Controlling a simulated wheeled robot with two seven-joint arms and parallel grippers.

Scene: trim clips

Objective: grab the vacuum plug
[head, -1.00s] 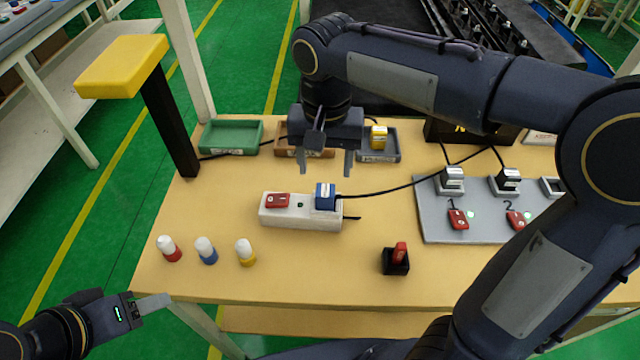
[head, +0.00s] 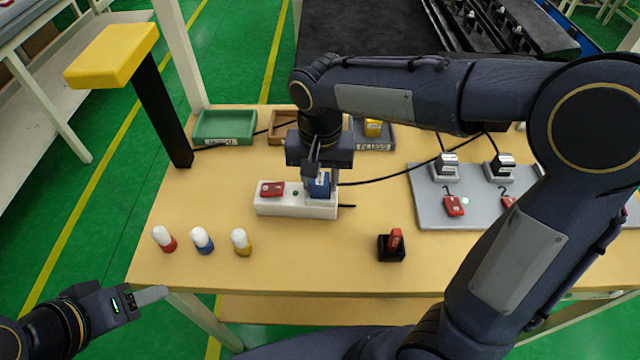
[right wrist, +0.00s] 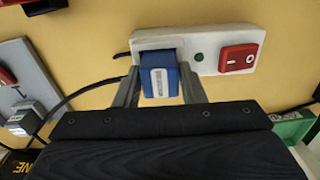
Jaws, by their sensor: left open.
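The blue plug (head: 319,186) stands upright in the right end of a white power strip (head: 268,205). It has a pale label that I cannot read, so I cannot tell for sure that it is the vacuum plug. My right gripper (head: 321,188) is lowered over it. In the right wrist view the blue plug (right wrist: 158,80) sits between the two fingers (right wrist: 160,88), one on each side. They are very close to its sides; I cannot tell whether they press on it. My left gripper (head: 150,295) is open and empty at the lower left, off the table's front edge.
A red switch (head: 271,188) sits on the strip's left end. A black cable (head: 390,176) runs right behind the strip. Several bottles stand front left, a black holder with a red piece (head: 392,245) front right. Trays (head: 224,125) line the back; a grey board (head: 430,222) is right.

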